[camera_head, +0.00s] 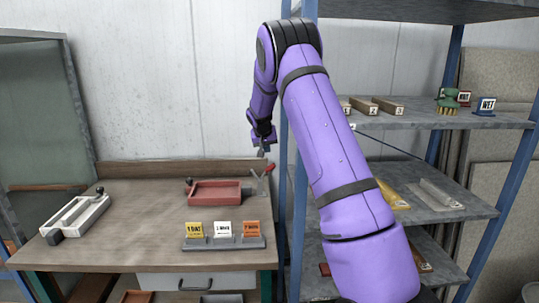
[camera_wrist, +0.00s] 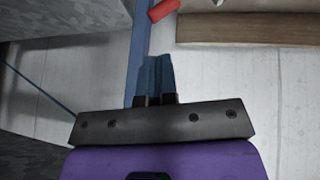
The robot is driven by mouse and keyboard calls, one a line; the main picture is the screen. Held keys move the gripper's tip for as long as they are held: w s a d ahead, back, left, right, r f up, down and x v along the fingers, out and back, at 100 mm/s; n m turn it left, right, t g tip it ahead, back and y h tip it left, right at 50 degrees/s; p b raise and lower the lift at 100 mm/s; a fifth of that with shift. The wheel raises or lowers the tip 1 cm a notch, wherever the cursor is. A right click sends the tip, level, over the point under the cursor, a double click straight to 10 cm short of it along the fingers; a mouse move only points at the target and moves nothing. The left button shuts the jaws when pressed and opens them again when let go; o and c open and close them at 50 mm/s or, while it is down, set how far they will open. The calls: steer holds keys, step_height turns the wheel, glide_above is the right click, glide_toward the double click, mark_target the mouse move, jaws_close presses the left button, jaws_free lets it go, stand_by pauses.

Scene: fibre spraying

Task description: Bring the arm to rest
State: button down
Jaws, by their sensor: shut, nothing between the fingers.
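My purple arm reaches up in the head view and bends at the top, with the forearm hanging down on the left. My gripper (camera_head: 262,152) points down near the right end of the workbench (camera_head: 120,215), in front of the wall and beside the blue shelf post. In the wrist view my gripper (camera_wrist: 155,62) shows its two fingers together, with nothing between them. The fingertips appear clear of any surface, though the exact gap to the bench and post is hard to tell.
The shelf unit (camera_head: 410,122) stands close on the right, its blue post (camera_wrist: 138,45) near the fingers. The bench holds a red tray (camera_head: 215,193), a red-handled tool (camera_head: 262,182), a white clamp-like fixture (camera_head: 75,217) and a card stand (camera_head: 224,243). The bench's left middle is bare.

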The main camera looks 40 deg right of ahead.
steer(key=shift+a+r, duration=0.2)
steer(key=shift+r, duration=0.1)
stand_by(0.4)
steer(key=s+a+r+n+t+y, duration=0.1)
steer(key=s+a+r+n+y, duration=0.2)
steer(key=s+a+r, duration=1.6)
steer(key=s+a+n, duration=0.1)
steer(key=s+a, duration=0.3)
steer(key=s, duration=0.5)
steer(key=s+a+f+n+y, duration=0.1)
steer(key=s+a, duration=0.2)
steer(key=s, duration=0.7)
steer(key=s+a+f+n+y, duration=0.1)
steer(key=s+a, duration=0.3)
steer(key=s, duration=0.6)
steer(key=shift+s+a+n, duration=0.25)
steer(key=shift+a+n, duration=0.1)
steer(key=shift+n, duration=0.05)
